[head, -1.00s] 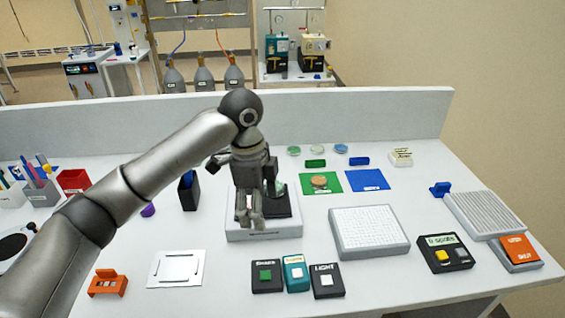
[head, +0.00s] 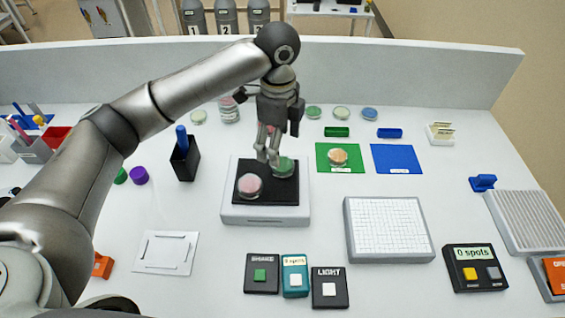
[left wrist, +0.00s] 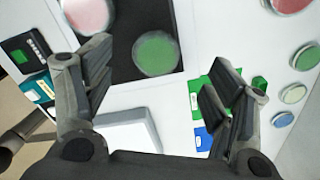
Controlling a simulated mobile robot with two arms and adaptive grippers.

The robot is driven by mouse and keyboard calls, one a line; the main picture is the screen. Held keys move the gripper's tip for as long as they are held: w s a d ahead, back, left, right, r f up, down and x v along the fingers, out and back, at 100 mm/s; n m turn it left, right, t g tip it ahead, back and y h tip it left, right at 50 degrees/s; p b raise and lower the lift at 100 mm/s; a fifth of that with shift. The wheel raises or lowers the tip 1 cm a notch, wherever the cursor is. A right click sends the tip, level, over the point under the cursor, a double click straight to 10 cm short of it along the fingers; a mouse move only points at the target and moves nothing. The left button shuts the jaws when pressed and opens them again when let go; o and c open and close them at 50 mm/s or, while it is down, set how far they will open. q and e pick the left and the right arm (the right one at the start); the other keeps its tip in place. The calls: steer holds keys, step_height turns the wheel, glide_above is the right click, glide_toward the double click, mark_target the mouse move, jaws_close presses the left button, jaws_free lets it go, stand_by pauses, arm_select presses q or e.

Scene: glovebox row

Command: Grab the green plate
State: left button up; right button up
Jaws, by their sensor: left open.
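The green plate (head: 285,168) is a round, shallow dish with a green face. It lies at the back right of the black pad (head: 262,197) on the white shaker. My left gripper (head: 267,157) points down just above and beside it, its fingers covering part of its left side. In the left wrist view the green plate (left wrist: 157,53) lies between the spread fingers, a little beyond their tips. The fingers are open and empty, and I see no contact. A pink dish (head: 249,186) sits to its left on the same pad. My right gripper is not in view.
A dish with an orange-tan face (head: 338,157) lies on a green mat (head: 325,168), beside a blue mat (head: 396,160). A black holder (head: 185,158) stands left of the shaker. Several dishes line the back. Button boxes (head: 262,274) stand in front.

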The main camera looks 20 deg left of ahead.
mark_target(282, 163)
arm_select(q)
steer(key=shift+d+f, duration=0.1)
steer(key=shift+f, duration=0.3)
steer(key=f, duration=0.1)
steer(key=f+p, duration=0.1)
steer(key=f, duration=0.1)
steer(key=shift+s+d+f, duration=0.25)
steer(key=shift+d+f, duration=0.05)
steer(key=shift+d, duration=0.05)
steer(key=shift+f, duration=0.5)
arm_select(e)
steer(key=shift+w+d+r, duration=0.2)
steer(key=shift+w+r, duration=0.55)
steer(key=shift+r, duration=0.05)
arm_select(q)
steer(key=shift+c, duration=1.1)
steer(key=c, duration=0.9)
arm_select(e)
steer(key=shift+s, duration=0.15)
arm_select(q)
steer(key=shift+r, duration=0.1)
